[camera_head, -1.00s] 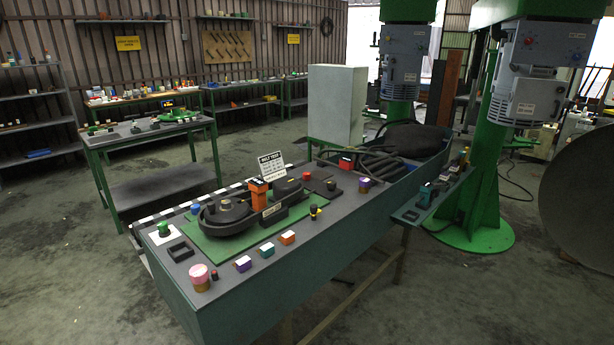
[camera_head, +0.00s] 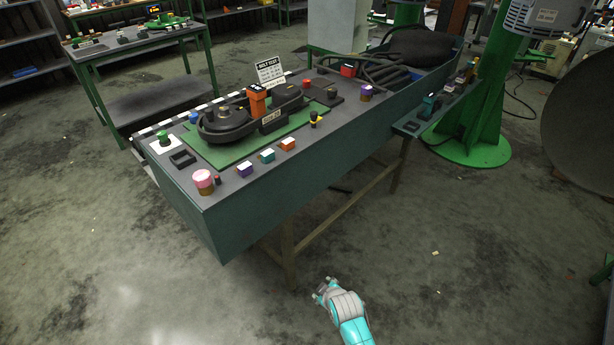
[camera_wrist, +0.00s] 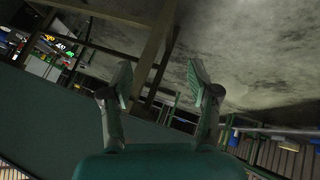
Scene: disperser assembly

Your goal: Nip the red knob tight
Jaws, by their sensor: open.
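A small red knob (camera_head: 306,83) shows in the head view on a dark plate (camera_head: 322,90), behind the green board on the bench. A second small dark red piece (camera_head: 217,180) stands beside the pink-topped jar at the bench's near left; I cannot tell for sure which one the task names. My gripper (camera_head: 322,290) is low in front of the bench, well apart from both. In the wrist view my gripper (camera_wrist: 160,78) has its two fingers spread with nothing between them. No red knob shows in the wrist view.
The bench (camera_head: 225,215) carries a black belt assembly on a green board (camera_head: 215,158), an orange post (camera_head: 257,103), a sign and several coloured blocks along its front edge. Bench legs (camera_head: 288,250) stand near my gripper.

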